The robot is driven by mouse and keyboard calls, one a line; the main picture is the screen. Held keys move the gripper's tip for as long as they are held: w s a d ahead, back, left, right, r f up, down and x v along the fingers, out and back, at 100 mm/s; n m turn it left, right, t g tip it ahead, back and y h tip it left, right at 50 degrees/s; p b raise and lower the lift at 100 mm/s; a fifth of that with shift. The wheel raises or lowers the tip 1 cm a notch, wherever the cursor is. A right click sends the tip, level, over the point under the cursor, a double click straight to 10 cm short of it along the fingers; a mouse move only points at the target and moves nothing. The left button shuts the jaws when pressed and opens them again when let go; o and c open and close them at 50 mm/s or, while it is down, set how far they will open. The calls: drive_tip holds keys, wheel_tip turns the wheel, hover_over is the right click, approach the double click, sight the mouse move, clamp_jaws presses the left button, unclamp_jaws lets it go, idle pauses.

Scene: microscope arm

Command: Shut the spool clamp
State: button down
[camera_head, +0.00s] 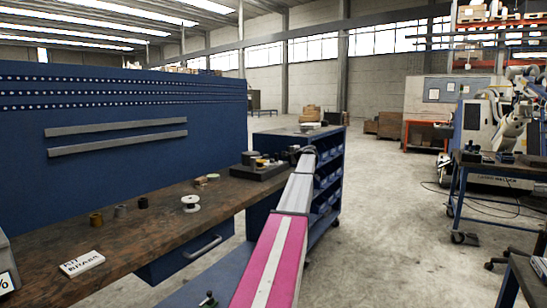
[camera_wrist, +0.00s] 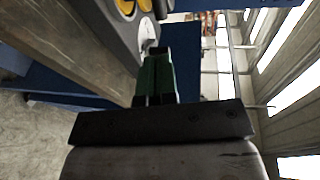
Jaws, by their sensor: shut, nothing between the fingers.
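A dark, low fixture (camera_head: 258,172) sits at the far right end of the wooden bench, with small yellow and dark parts on top. It seems to be the one with the clamp, but the clamp's parts are too small to tell apart. In the wrist view, a grey fixture (camera_wrist: 118,42) with yellow round parts and a white round face (camera_wrist: 147,30) lies at the upper left. My gripper (camera_wrist: 157,50) has green and dark fingers, shut and empty, with the tips close beside the white face; contact cannot be told. In the head view my arm reaches to the fixture's right side.
A white spool (camera_head: 190,204) stands on the wooden bench (camera_head: 150,228), with several small cylinders to its left. A white labelled block (camera_head: 82,263) lies at the near left. A blue panel (camera_head: 120,110) rises behind the bench. A blue bin cart (camera_head: 328,170) stands beyond the arm.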

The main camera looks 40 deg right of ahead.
sight(267, 155)
drive_tip(key=w+f, duration=0.1)
drive_tip(key=w, duration=0.7)
drive_tip(key=w+f, duration=0.1)
drive_tip(key=w, duration=0.4)
drive_tip(key=shift+a+f, duration=0.1)
drive_tip(key=shift+f, duration=0.2)
drive_tip(key=shift+w+d, duration=0.15)
drive_tip(key=shift+w, duration=0.55)
drive_tip(key=shift+w+d, duration=0.15)
drive_tip(key=shift+w, duration=0.55)
drive_tip(key=shift+s+r, duration=0.1)
drive_tip(key=shift+s, duration=0.4)
drive_tip(key=s+d+r, duration=0.1)
drive_tip(key=s+d, duration=0.1)
drive_tip(key=s, duration=0.4)
drive_tip(key=s+d+r, duration=0.1)
drive_tip(key=s, duration=0.5)
drive_tip(key=shift+s+d+r, duration=0.3)
drive_tip(key=shift+s+d, duration=0.05)
